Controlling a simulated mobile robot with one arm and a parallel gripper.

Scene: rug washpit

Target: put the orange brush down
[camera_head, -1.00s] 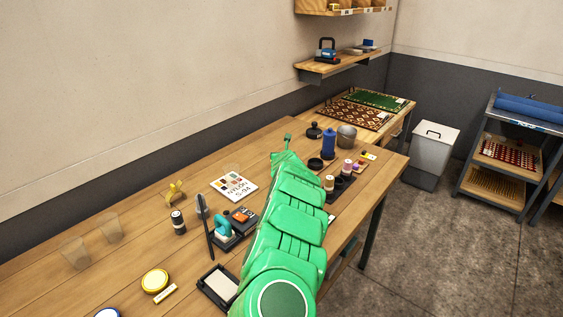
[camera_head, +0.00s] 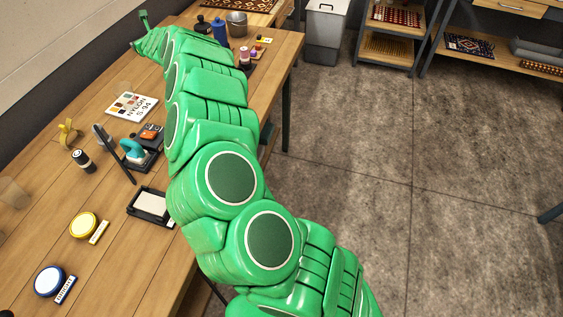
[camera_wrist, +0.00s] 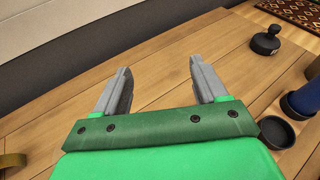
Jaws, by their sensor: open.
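My gripper (camera_wrist: 159,72) is open in the wrist view, with its two grey fingers apart over bare table. Nothing is between the fingers. In the head view its fingers cannot be made out at the far end of my green arm. I cannot identify the orange brush for certain. An orange-and-black item (camera_head: 151,132) sits at a dark holder on the wooden table (camera_head: 113,190), beside a teal-handled tool (camera_head: 133,151). It is well away from my gripper, on the near side of the table.
In the wrist view a black knobbed weight (camera_wrist: 265,41), a dark blue bottle (camera_wrist: 302,100) and a shallow black dish (camera_wrist: 276,132) stand to the right. A sample card (camera_head: 132,107), a yellow-lidded jar (camera_head: 83,225) and a framed black tray (camera_head: 151,204) lie on the table.

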